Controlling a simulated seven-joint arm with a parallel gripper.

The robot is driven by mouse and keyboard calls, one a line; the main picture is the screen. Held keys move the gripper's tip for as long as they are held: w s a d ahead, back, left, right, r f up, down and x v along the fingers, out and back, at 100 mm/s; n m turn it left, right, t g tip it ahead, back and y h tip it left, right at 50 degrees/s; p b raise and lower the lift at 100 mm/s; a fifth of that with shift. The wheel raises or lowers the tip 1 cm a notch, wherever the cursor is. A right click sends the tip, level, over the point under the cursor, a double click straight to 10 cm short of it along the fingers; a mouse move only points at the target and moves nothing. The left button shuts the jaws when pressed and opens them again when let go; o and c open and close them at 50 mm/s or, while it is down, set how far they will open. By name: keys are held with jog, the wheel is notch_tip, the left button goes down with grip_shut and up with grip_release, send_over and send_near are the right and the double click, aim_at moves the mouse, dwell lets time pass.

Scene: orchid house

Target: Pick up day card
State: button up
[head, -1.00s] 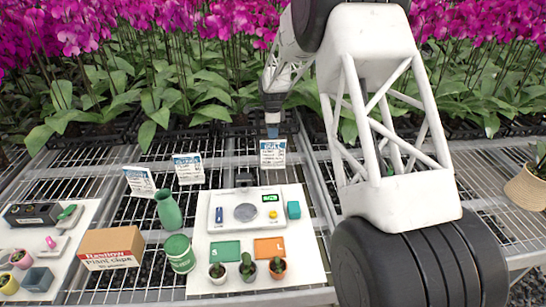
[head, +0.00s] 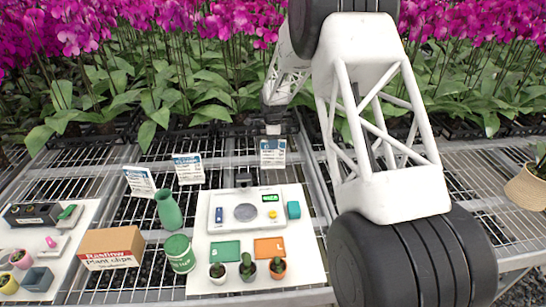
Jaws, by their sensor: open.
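Three white cards with blue headers stand upright along the back of the bench: a right card (head: 273,154), a middle card (head: 188,169) and a left card (head: 140,181). Their print is too small to read, so I cannot tell by text which is the day card. My gripper (head: 273,131) is open, right above or behind the top edge of the right card. Its fingertips are small and partly hidden, and I cannot tell whether they touch the card. No card is lifted.
A white scale (head: 232,222) stands on a white board in front of the right card. A green vase (head: 169,210), a green tin (head: 179,254), a plant clips box (head: 112,249) and small cactus pots (head: 248,268) are nearby. Orchids line the back.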

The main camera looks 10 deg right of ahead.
aim_at(273, 154)
jog(key=shift+f, duration=1.3)
grip_shut()
